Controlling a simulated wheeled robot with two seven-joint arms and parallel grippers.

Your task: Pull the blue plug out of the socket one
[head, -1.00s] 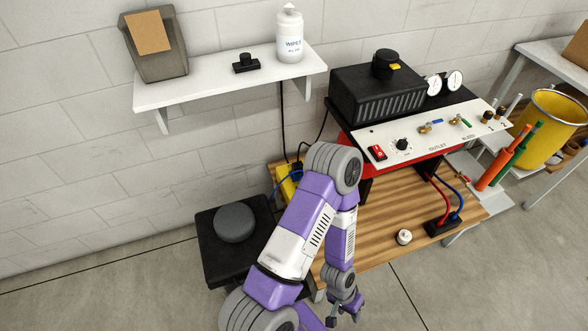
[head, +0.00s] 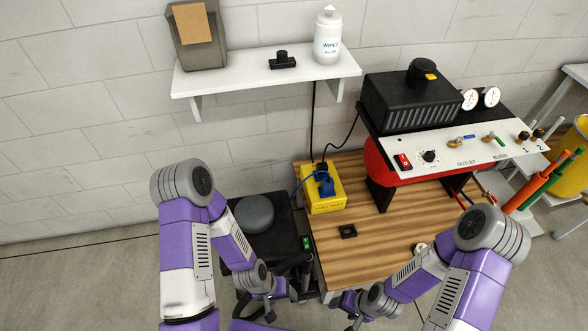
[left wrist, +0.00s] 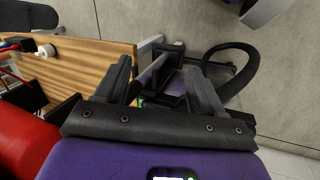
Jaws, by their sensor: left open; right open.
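The blue plug (head: 326,187) sits in the top of the yellow socket box (head: 329,206), which stands on the left part of the wooden bench in the head view. A blue cable curves from it to the left. The socket numbering cannot be read. My left gripper (head: 268,311) is low, below and left of the box, apart from it; its jaws are small here. The left wrist view shows its two fingers (left wrist: 165,82) apart with nothing held. My right gripper (head: 356,322) is at the bottom edge, below the bench front, open and partly cut off.
A black plug (head: 321,167) with a black cable is at the box's back.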

